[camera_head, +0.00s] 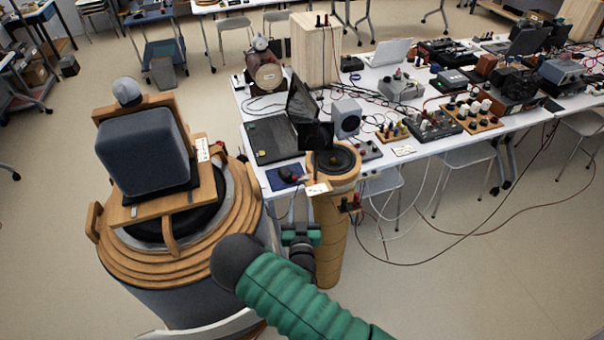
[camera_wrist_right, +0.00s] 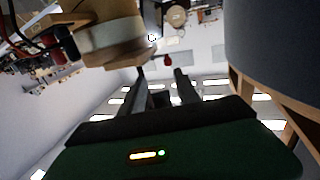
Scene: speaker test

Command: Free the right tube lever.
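The right tube (camera_head: 330,240) is a tall tan column with a wooden rim and a dark speaker cone on top, at the front edge of the white table. A small dark lever with a red end (camera_head: 289,176) appears at the left of its rim. The wrist view shows a red knob (camera_wrist_right: 167,60) close to the wooden rim (camera_wrist_right: 112,52). My right gripper (camera_head: 299,212) points up beside the column, below the rim. Its two fingers (camera_wrist_right: 161,78) stand apart and empty, with the knob just beyond their tips. My left gripper is not in view.
A large barrel (camera_head: 185,245) with stepped wooden rings stands at left, a grey cushion-like block (camera_head: 148,152) on top. The white table (camera_head: 262,105) carries a laptop, a small speaker and electronics. Cables hang at the right. My gripper is in the narrow gap between barrel and column.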

